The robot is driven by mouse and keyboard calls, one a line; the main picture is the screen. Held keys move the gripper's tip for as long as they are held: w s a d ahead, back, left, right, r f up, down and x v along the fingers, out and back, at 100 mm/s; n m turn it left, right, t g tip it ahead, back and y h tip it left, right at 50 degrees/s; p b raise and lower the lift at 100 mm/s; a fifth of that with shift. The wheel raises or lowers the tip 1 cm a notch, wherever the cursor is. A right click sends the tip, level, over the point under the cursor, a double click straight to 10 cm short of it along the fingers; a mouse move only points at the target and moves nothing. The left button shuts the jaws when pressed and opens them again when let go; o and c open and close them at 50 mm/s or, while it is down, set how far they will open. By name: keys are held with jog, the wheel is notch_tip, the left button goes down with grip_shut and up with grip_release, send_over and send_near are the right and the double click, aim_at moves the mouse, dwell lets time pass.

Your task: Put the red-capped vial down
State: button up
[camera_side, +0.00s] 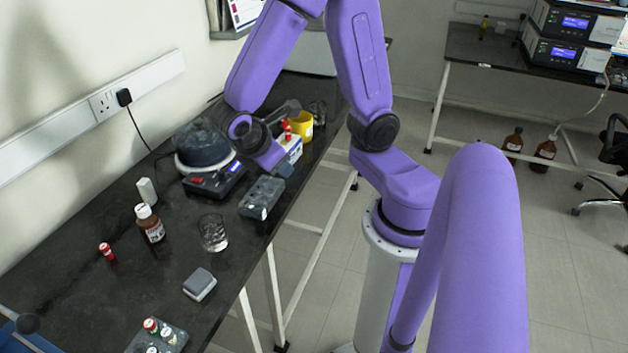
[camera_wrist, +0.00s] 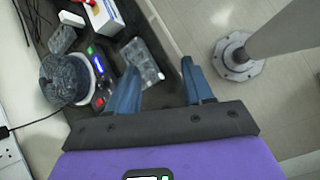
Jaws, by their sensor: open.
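My gripper (camera_side: 284,168) hangs over the bench near a grey rack, below the white box in the side view. In the wrist view its two blue fingers (camera_wrist: 160,76) are spread, with nothing between them. One red-capped vial (camera_side: 106,252) is on the bench at the left of the side view, apart from the gripper. Another red-capped item (camera_side: 287,131) shows at the white box; its red top also shows in the wrist view (camera_wrist: 91,3). I cannot tell whether it stands on the box or behind it. A red cap (camera_side: 151,325) is in the front rack.
The grey rack (camera_side: 262,197) lies near the bench edge. Around it are a hotplate with a dark bowl (camera_side: 203,150), the white box (camera_side: 293,148), a yellow cup (camera_side: 302,125), a glass beaker (camera_side: 213,233) and a brown bottle (camera_side: 150,226). Bare bench lies around the left vial.

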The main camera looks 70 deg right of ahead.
jog(key=s+a+r+y, duration=0.1)
jog(key=s+a+y, duration=0.1)
jog(key=s, duration=0.2)
jog(key=s+a+r+y, duration=0.1)
jog(key=s+a+y, duration=0.2)
jog(key=s+a+r+y, duration=0.1)
jog(key=s+a+y, duration=0.1)
jog(key=s+a, duration=0.1)
jog(key=shift+s+r+y, duration=0.35)
jog(key=shift+s+y, duration=0.05)
jog(key=shift+s, duration=0.4)
